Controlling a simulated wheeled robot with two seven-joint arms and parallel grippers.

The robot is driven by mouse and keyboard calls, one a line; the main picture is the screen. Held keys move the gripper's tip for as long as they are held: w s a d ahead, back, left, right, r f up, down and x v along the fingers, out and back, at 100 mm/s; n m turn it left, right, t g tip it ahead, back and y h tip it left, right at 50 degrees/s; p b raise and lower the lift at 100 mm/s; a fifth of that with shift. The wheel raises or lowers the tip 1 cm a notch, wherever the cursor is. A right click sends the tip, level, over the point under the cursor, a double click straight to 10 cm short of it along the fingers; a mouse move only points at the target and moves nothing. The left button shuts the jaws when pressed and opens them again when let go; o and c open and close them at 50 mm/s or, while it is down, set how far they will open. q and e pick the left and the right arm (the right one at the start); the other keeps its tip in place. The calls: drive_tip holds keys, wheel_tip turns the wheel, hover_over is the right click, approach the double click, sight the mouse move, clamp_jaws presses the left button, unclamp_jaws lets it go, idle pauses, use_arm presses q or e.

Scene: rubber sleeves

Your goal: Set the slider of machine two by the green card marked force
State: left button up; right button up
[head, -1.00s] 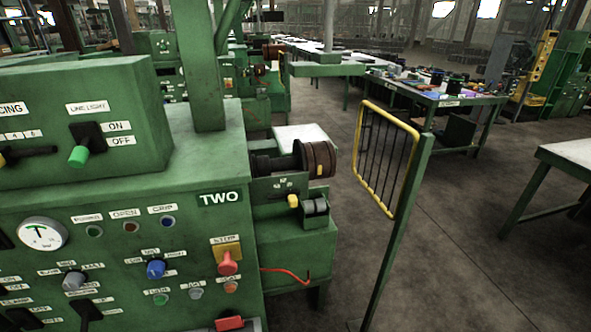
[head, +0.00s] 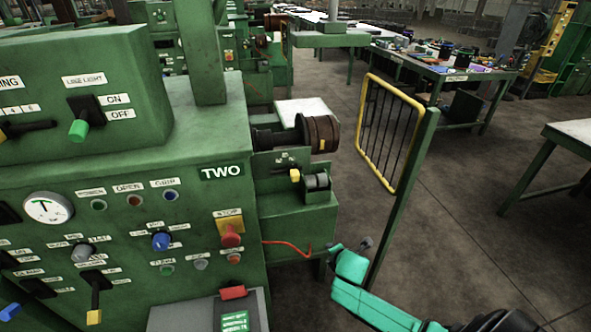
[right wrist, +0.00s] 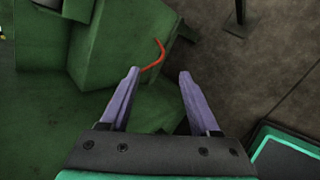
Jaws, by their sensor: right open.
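Machine two (head: 215,140) is green and carries a "TWO" label. On its right side, below a dark brown roll, a small bracket holds a yellow knob (head: 294,175), which looks like the slider. A green card (head: 236,321) with white writing, too small to read, shows at the bottom edge on a grey surface. My right gripper (head: 351,246) is right of the machine's lower side, apart from the yellow knob. In the right wrist view its two purple fingers (right wrist: 160,73) are spread with nothing between them. My left gripper is out of view.
A red wire (head: 288,246) sticks out of the machine's side; it also shows just ahead of the fingers in the right wrist view (right wrist: 155,54). A yellow-framed guard (head: 392,130) on a green post stands right of the machine. A red stop button (head: 231,236) is on the front panel.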

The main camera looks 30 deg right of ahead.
drive_tip(key=w+a+r+n+t, duration=0.1)
drive_tip(key=w+r+n, duration=0.15)
drive_tip(key=r, duration=0.35)
drive_tip(key=w+a+r+n+t, duration=0.1)
drive_tip(key=w+a+r+n, duration=0.15)
drive_tip(key=r, duration=0.45)
drive_tip(key=n+t, duration=0.4)
drive_tip(key=n, duration=0.5)
approach(295, 174)
drive_tip(key=x, duration=1)
drive_tip(key=shift+w+d+f+p, duration=0.1)
drive_tip(key=shift+w+p, duration=0.2)
drive_tip(key=shift+p, duration=0.1)
clamp_jaws()
